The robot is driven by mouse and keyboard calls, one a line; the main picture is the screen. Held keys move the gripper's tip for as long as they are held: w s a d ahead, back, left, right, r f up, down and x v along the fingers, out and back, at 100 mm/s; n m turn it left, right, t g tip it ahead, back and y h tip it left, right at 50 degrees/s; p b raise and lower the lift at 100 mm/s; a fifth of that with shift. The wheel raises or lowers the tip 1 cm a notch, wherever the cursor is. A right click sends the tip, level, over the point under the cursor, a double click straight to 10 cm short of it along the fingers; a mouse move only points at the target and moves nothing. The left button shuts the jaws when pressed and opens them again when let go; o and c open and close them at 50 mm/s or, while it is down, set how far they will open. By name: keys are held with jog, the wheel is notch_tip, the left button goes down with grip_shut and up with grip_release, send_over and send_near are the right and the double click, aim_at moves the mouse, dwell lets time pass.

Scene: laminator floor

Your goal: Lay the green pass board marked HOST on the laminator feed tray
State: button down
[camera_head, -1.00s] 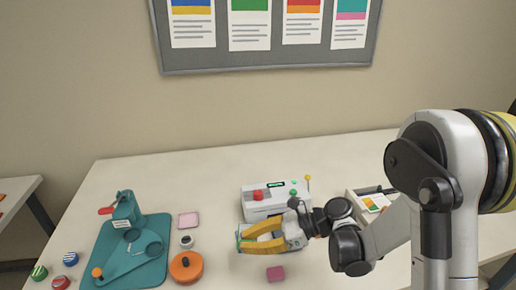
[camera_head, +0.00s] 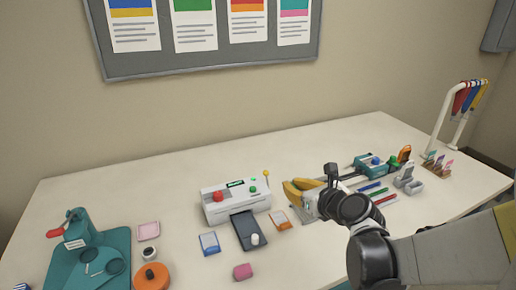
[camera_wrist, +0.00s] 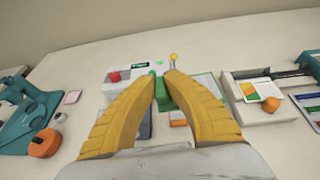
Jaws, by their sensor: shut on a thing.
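My gripper (camera_wrist: 160,78) is shut on a green piece (camera_wrist: 164,95), seen between the two yellow fingers in the wrist view. It looks like the green pass board; no HOST lettering is readable. In the head view my gripper (camera_head: 290,187) is right of the laminator, and its fingers hide most of what they hold. The white laminator (camera_head: 235,202) has a red knob and a small green display. Its dark grey feed tray (camera_head: 246,225) sticks out in front, with a small white knobbed thing (camera_head: 257,240) at its near end.
A blue-edged card (camera_head: 209,243) lies left of the feed tray and an orange-edged card (camera_head: 281,219) right of it. A pink block (camera_head: 243,271) lies in front. A teal press (camera_head: 80,245) and an orange disc (camera_head: 152,277) stand left. A card tray (camera_wrist: 252,115) is at right.

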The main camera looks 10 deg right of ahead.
jog(key=w+d+f+h+b, duration=0.1)
jog(key=w+d+f, duration=0.4)
jog(key=w+d, duration=0.25)
jog(key=w+d+f+b, duration=0.2)
jog(key=w+d+f, duration=0.35)
jog(key=w, duration=0.25)
jog(key=b, duration=0.5)
send_over(282, 195)
jog(key=shift+m, duration=0.3)
jog(key=f, duration=0.6)
jog(key=shift+s+d+f, duration=0.15)
jog(key=shift+s+f, duration=0.05)
jog(key=shift+f, duration=0.05)
jog(key=shift+w+f, duration=0.1)
notch_tip(282, 195, down, 4)
jog(key=shift+f+b, duration=0.1)
jog(key=shift+b, duration=0.9)
jog(key=shift+r, duration=0.2)
